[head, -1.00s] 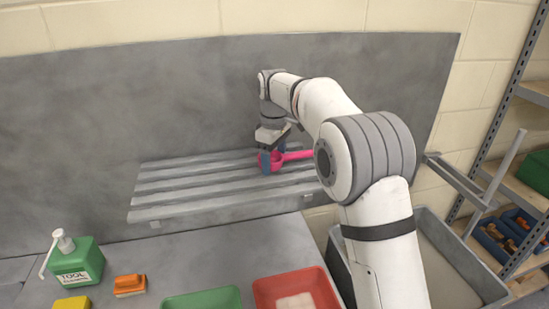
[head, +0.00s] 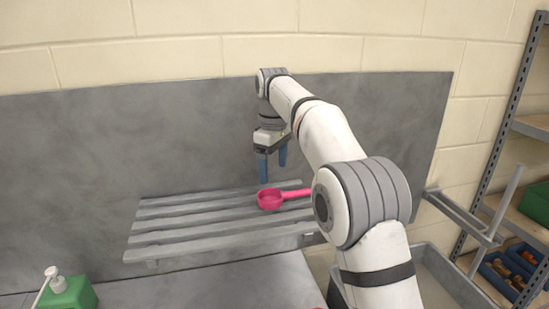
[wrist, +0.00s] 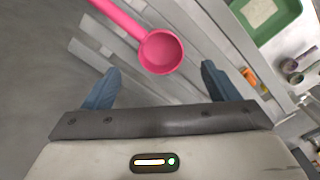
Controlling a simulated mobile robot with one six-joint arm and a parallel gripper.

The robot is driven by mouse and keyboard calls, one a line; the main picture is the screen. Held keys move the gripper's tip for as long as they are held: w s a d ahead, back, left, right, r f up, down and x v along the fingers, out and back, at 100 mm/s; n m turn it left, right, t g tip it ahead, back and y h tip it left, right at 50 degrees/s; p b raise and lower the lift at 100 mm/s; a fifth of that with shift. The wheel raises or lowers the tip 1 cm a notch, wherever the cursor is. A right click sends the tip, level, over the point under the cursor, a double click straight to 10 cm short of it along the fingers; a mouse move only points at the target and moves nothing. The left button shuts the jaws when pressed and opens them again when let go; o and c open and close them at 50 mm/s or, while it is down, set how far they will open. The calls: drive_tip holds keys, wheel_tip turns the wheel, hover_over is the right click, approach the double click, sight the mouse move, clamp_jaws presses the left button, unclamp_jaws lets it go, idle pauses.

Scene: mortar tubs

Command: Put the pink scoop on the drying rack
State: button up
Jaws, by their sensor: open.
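The pink scoop (head: 271,200) lies on the slats of the grey drying rack (head: 165,238), bowl to the left and handle to the right. The handle's far end is hidden behind my arm. My gripper (head: 272,168) is open and empty above the rack, just above and behind the scoop, apart from it. In the wrist view the scoop (wrist: 161,52) shows beyond the two blue fingers of my gripper (wrist: 160,85), with nothing between them.
A grey back panel (head: 100,140) rises close behind the rack. Shelving with boxes (head: 515,265) and a grey sink (head: 440,280) are at the right. A green tub (wrist: 262,15) shows in the wrist view.

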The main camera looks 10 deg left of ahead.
drive_tip(key=s+d+r+m+t, duration=0.15)
drive_tip(key=s+d+m, duration=0.25)
drive_tip(key=s+d, duration=0.4)
drive_tip(key=s+d+r+m+t, duration=0.1)
drive_tip(key=s+d+r+m, duration=0.3)
drive_tip(key=d, duration=0.7)
drive_tip(key=s+d+f+m, duration=0.2)
drive_tip(key=s+d+f, duration=0.1)
drive_tip(key=s, duration=0.3)
drive_tip(key=s+d+f+m+t, duration=0.1)
drive_tip(key=s+d+f+m, duration=0.1)
drive_tip(key=s+f, duration=0.4)
drive_tip(key=s+d+f+m, duration=0.2)
drive_tip(key=s+d+f, duration=0.3)
drive_tip(key=s, duration=0.3)
drive_tip(key=shift+s+f, duration=0.15)
drive_tip(key=shift+s, duration=0.05)
drive_tip(key=shift+t, duration=0.25)
drive_tip(key=shift+f, duration=0.2)
